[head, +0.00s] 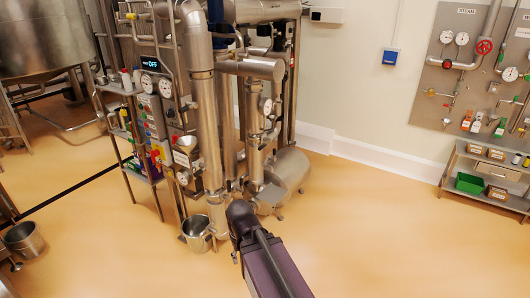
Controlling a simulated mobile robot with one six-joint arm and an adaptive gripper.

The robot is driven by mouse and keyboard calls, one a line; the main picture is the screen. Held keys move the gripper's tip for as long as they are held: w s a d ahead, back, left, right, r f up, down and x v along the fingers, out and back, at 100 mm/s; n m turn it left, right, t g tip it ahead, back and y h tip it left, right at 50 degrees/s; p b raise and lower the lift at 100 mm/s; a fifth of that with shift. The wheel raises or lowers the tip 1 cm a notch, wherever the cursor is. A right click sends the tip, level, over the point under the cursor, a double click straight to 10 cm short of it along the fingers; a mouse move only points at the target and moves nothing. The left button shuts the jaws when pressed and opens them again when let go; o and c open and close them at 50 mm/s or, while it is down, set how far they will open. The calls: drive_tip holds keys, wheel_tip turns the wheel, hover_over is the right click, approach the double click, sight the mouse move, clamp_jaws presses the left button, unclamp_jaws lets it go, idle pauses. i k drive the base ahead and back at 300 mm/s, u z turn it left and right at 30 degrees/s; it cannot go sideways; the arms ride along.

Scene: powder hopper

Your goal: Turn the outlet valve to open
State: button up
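A metal process unit (205,110) with thick steel pipes stands in the middle of the head view. Round gauges and small fittings sit on its left side, and a horizontal steel vessel (288,172) is low at its right. I cannot tell which fitting is the outlet valve; it may be hidden among the pipes. My arm reaches in from the bottom, its dark joint in front of the unit's lower part. My gripper's fingers do not show.
A steel pot (197,236) stands on the floor left of my arm. A shelf rack (150,165) is beside the unit. A wall panel (480,65) with gauges and a red handwheel (484,46) is at right, above a low rack (487,186). The floor between is clear.

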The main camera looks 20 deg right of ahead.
sight(267, 140)
drive_tip(key=z, duration=0.35)
drive_tip(key=i, duration=1.4)
drive_tip(key=u, duration=0.25)
